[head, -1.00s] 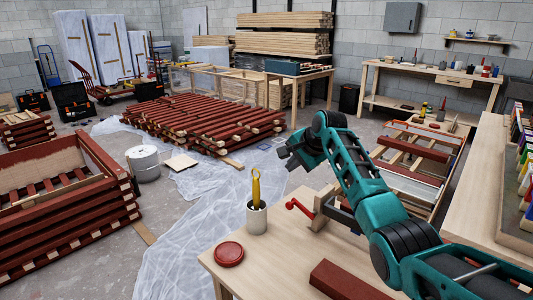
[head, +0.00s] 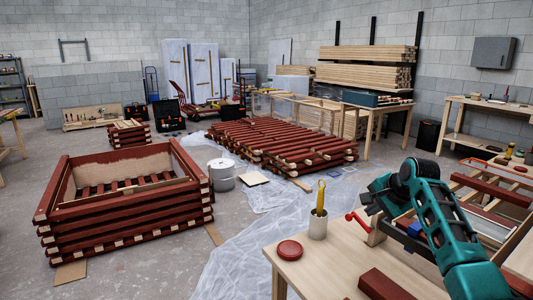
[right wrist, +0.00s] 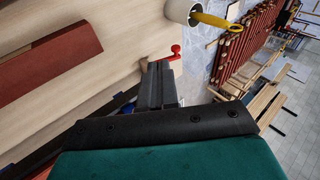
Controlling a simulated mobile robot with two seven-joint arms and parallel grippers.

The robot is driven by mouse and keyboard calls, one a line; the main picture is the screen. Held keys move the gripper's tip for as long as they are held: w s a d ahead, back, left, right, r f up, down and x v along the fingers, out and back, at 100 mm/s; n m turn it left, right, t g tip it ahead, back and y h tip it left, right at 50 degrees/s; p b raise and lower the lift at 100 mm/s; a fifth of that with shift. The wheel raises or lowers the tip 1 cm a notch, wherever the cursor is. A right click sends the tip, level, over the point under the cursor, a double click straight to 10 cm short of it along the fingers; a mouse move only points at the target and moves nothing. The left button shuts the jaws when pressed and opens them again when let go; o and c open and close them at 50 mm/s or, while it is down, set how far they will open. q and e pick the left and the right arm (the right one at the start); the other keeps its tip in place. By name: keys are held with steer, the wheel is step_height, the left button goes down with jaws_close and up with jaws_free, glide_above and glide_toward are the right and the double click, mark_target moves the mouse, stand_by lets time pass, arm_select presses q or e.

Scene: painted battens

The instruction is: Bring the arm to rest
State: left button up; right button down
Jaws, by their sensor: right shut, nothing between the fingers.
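My right arm is teal and black and comes in from the lower right in the head view. Its gripper (head: 374,196) is shut and empty, above the near workbench (head: 322,270), close to a vise with a red handle (head: 357,222). I cannot tell the exact gap between them. In the right wrist view the dark fingers (right wrist: 160,86) are together, with the red handle (right wrist: 174,52) just beyond their tips. My left gripper is not in view.
Stacked red battens (head: 125,210) stand at left. A white bucket (head: 222,176) and plastic sheeting (head: 240,235) lie between.

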steer(key=s+a+f+n, duration=0.1)
steer(key=s+f+n, duration=0.1)
steer(key=s+f, duration=0.3)
steer(key=s+a+f+n+g, duration=0.1)
steer(key=s+a+f+n, duration=0.1)
steer(key=s+f, duration=0.4)
steer(key=s+a+f+n+g+h, duration=0.1)
steer(key=s+f+n, duration=0.2)
steer(key=s+f, duration=0.3)
steer(key=shift+s+a+f, duration=0.1)
steer(key=shift+s+a, duration=0.1)
steer(key=shift+s, duration=0.5)
steer(key=shift+s+a, duration=0.2)
steer(key=shift+s, duration=0.45)
steer(key=s+a+r+n+g, duration=0.2)
steer(key=s+n, duration=0.5)
steer(key=s, duration=1.9)
steer(key=w+a+f+t+y, duration=0.1)
steer(key=w+a+f+t, duration=0.2)
steer(key=w+f+t, duration=0.4)
steer(key=shift+w+f+n, duration=0.3)
steer(key=shift+w+f, duration=0.15)
steer(key=shift+f, duration=0.8)
